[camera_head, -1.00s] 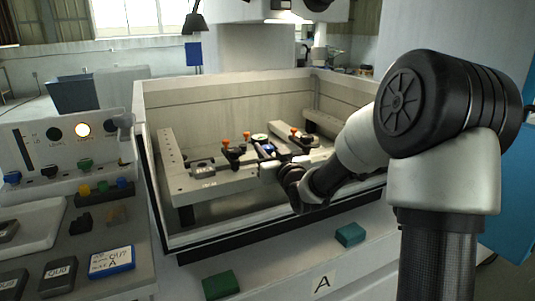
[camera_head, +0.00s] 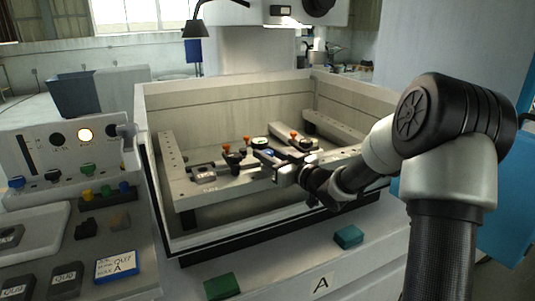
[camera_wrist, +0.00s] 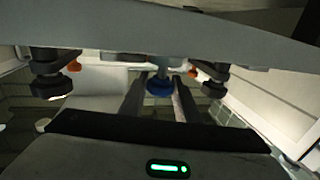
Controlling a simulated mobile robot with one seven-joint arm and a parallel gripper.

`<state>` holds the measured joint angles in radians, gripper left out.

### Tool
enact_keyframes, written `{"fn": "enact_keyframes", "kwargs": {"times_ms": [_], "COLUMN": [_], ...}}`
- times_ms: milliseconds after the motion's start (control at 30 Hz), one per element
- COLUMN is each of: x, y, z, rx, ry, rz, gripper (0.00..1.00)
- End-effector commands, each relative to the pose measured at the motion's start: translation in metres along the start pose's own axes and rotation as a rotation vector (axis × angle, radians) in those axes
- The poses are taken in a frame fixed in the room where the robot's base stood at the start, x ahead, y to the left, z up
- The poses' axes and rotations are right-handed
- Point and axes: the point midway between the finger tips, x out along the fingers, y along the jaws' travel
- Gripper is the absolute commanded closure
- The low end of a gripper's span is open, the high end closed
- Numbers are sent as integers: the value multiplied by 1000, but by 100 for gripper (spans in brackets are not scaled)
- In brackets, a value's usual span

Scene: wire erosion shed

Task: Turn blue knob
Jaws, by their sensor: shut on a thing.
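The blue knob (camera_wrist: 159,87) shows in the wrist view between the two dark fingers of my gripper (camera_wrist: 161,92). The fingers lie along its left and right sides, and its upper part meets a grey stem. In the head view, my gripper (camera_head: 265,155) reaches into the open machine basin from the right, at the clamping fixture. A small patch of blue (camera_head: 268,152) shows at its fingertips there. My gripper is shut on the blue knob. Any mark of the knob's angle is too small to tell.
Dark clamps with orange tops (camera_head: 232,157) stand close on both sides. The pale basin wall (camera_head: 225,96) surrounds the fixture. A control panel (camera_head: 62,148) with coloured knobs stands at left. Green blocks (camera_head: 221,286) and (camera_head: 348,236) lie on the front ledge.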

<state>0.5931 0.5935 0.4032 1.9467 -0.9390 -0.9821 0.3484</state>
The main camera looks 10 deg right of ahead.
Motion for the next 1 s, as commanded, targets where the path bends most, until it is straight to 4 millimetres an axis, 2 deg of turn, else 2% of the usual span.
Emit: {"fn": "enact_keyframes", "kwargs": {"times_ms": [67,100,200,500,633,767,1000], "x": [1,1,1,0,-11,-34,-94], "y": [0,0,0,0,1,2,1], "z": [-3,-3,-3,-2,-2,-2,-3], "rx": [-2,-2,-2,-2,-2,-2,-1], "ry": [6,6,5,2,0,0,0], "rz": [0,0,1,1,3,5,5], "gripper": [93,67,52,52,52,52,52]}}
